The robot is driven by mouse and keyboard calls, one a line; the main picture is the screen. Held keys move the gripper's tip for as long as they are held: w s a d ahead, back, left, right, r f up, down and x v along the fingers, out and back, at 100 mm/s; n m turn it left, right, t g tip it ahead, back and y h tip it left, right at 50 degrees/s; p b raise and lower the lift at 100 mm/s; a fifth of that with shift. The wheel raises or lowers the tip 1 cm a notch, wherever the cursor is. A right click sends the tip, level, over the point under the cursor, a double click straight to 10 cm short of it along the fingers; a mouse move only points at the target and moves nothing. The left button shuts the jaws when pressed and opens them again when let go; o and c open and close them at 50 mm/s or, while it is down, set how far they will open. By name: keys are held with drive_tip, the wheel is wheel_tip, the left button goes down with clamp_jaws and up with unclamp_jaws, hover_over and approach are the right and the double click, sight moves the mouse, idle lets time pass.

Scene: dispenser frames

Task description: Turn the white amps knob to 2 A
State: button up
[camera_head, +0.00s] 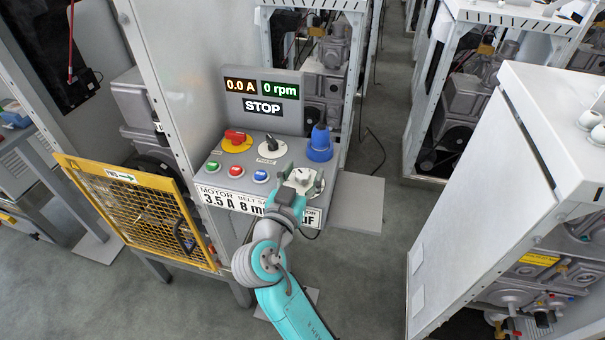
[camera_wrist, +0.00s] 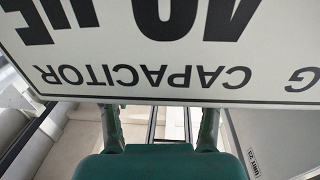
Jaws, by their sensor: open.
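The white amps knob (camera_head: 300,175) sits at the front right of the grey control panel and shows between my gripper's fingers in the head view. Its pointer cannot be made out. My gripper (camera_head: 302,182) is open, reaching up to the panel's front right corner. In the wrist view my gripper (camera_wrist: 160,112) has its fingers apart, their tips hidden behind the edge of a white label (camera_wrist: 130,75) reading CAPACITOR upside down. The knob is not seen there, and contact cannot be told. The display (camera_head: 241,86) reads 0.0 A, 0 rpm and STOP.
The panel also bears a red switch on yellow (camera_head: 235,136), a black selector (camera_head: 271,143), a blue knob (camera_head: 320,146) and a few push buttons (camera_head: 236,171). A yellow mesh guard (camera_head: 140,212) stands left. A white cabinet (camera_head: 500,190) stands right, with floor between.

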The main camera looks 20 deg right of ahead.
drive_tip(key=shift+c, duration=0.3)
drive_tip(key=c, duration=1.1)
drive_tip(key=shift+d+f+n+t+y, duration=0.1)
drive_tip(key=shift+d+n+t+y, duration=0.05)
drive_tip(key=shift+n+t+y, duration=1.55)
drive_tip(key=shift+n+y, duration=0.5)
drive_tip(key=shift+y, duration=0.8)
drive_tip(key=o, duration=1.2)
drive_tip(key=shift+c, duration=0.2)
drive_tip(key=v, duration=1.2)
